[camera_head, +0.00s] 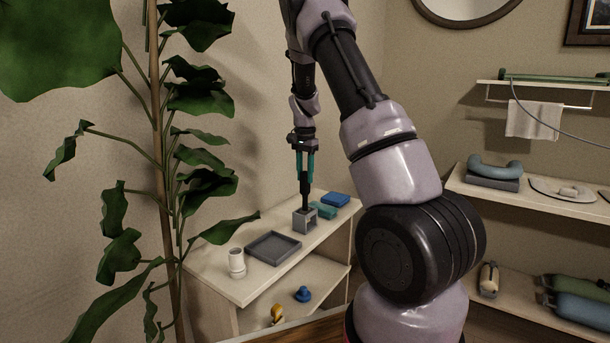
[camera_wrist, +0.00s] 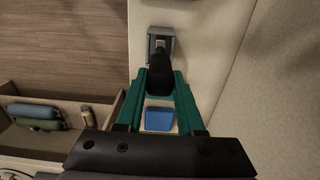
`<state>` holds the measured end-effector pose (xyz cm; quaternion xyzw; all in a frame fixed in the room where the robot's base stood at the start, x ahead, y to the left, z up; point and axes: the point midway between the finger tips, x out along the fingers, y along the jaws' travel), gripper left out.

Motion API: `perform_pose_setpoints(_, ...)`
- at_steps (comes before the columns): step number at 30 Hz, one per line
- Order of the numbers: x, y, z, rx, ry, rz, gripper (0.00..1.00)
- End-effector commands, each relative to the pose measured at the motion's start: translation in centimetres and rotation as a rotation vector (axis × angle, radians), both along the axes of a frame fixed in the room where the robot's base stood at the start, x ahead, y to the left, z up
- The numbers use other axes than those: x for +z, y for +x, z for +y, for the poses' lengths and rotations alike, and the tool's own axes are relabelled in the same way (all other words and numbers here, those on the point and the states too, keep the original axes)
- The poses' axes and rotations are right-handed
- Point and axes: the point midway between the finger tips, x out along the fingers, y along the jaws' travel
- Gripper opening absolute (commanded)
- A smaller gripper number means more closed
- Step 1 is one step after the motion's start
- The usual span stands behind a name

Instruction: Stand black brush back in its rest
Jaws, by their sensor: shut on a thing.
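My gripper (camera_head: 304,178), with teal fingers, points down over the far part of the shelf top and is shut on the black brush (camera_head: 305,197). The brush hangs about upright, its lower end at the top of the grey block-shaped rest (camera_head: 303,221). In the wrist view the brush (camera_wrist: 160,78) lies between the fingers (camera_wrist: 161,80), and its far end overlaps the opening of the rest (camera_wrist: 153,32). I cannot tell how deep the brush end sits in the rest.
A grey tray (camera_head: 273,248) and a white cup (camera_head: 237,263) stand nearer on the shelf top (camera_head: 222,284). Teal (camera_head: 323,210) and blue (camera_head: 336,200) blocks lie behind the rest. A leafy plant (camera_head: 160,150) stands left, and a wall (camera_wrist: 275,80) rises close beside the shelf.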

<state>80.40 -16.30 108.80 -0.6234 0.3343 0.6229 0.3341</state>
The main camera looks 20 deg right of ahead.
Motion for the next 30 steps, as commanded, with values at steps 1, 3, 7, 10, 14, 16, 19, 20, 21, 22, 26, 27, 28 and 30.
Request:
perform_pose_setpoints(1, -0.1, 0.0, 0.0, 0.000, 0.000, 0.000, 0.00)
perform_pose_setpoints(3, -0.2, 0.0, 0.0, 0.000, 0.000, 0.000, 0.00)
perform_pose_setpoints(7, -0.5, 0.0, 0.0, 0.000, 0.000, 0.000, 0.00)
perform_pose_setpoints(10, -0.8, 0.0, 0.0, -0.001, -0.001, 0.001, 0.00)
perform_pose_setpoints(14, -1.1, 0.0, 0.0, -0.001, 0.000, 0.001, 0.00)
perform_pose_setpoints(16, -1.3, 0.0, 0.0, -0.001, 0.000, 0.001, 0.00)
perform_pose_setpoints(19, -1.5, 0.0, 0.0, -0.001, -0.001, 0.001, 0.00)
perform_pose_setpoints(20, -1.6, 0.0, 0.0, -0.001, -0.001, 0.001, 0.00)
perform_pose_setpoints(21, -1.7, 0.0, 0.0, 0.000, -0.001, 0.001, 0.00)
perform_pose_setpoints(22, -1.7, 0.0, 0.0, 0.000, -0.001, 0.001, 0.00)
perform_pose_setpoints(26, -1.8, 0.0, 0.0, 0.000, 0.000, 0.000, 0.00)
perform_pose_setpoints(27, -1.7, 0.0, 0.0, 0.000, 0.000, 0.000, 0.00)
perform_pose_setpoints(28, -1.7, 0.0, 0.0, 0.000, 0.000, 0.000, 0.00)
perform_pose_setpoints(30, -1.7, 0.0, 0.0, 0.000, 0.000, 0.000, 0.48)
